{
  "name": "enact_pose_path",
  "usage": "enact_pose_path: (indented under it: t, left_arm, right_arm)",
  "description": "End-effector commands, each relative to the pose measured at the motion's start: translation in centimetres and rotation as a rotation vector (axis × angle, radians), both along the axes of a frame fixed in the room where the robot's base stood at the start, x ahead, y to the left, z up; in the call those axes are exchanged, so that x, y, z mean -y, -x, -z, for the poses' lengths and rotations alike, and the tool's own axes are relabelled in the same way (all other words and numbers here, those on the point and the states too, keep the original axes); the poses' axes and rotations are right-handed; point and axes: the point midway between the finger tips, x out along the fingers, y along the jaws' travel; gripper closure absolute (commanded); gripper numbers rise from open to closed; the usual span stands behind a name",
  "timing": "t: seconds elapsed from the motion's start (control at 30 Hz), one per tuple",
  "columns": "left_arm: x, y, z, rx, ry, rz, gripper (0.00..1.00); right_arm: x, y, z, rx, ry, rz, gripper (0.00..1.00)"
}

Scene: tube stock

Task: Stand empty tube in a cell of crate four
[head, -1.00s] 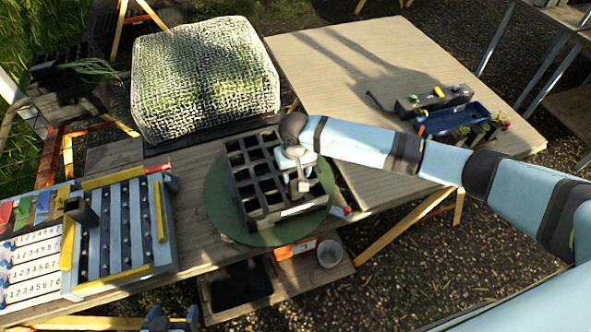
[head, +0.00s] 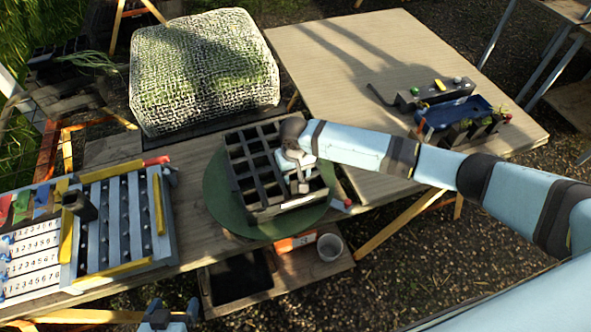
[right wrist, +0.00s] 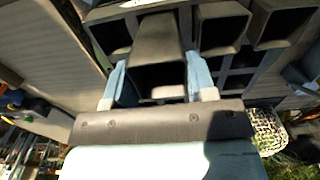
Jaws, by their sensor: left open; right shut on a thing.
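A black crate (head: 236,152) with square cells sits on a round green turntable (head: 215,205) on the wooden bench. My right gripper (head: 298,178) is over the crate's right front part. In the right wrist view, its two blue fingers (right wrist: 157,80) are shut on a dark, square, open-mouthed tube (right wrist: 158,38). Cell or tube mouths (right wrist: 222,28) lie close around it. How deep the held tube sits in a cell is hidden. My left gripper (head: 168,318) is open at the bottom edge of the head view, away from the crate.
A blue-grey slotted rack (head: 140,235) with yellow bars stands left, with a dark square tube (head: 80,206) upright on it. A mesh-covered mound (head: 205,75) is behind the crate. A blue tray (head: 452,112) sits on the right table, whose middle is clear. A grey cup (head: 329,247) stands below.

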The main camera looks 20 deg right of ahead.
Motion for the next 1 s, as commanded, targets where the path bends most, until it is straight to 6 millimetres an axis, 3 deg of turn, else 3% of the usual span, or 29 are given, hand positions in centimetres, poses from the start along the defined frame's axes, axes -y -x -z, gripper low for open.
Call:
enact_pose_path:
  t: [1.0]
  left_arm:
    - [0.0, -0.5, 1.0, 0.009, 0.0, 0.0, 0.2]
  right_arm:
    - [0.0, 0.0, 4.2, 0.0, -0.001, 0.001, 0.82]
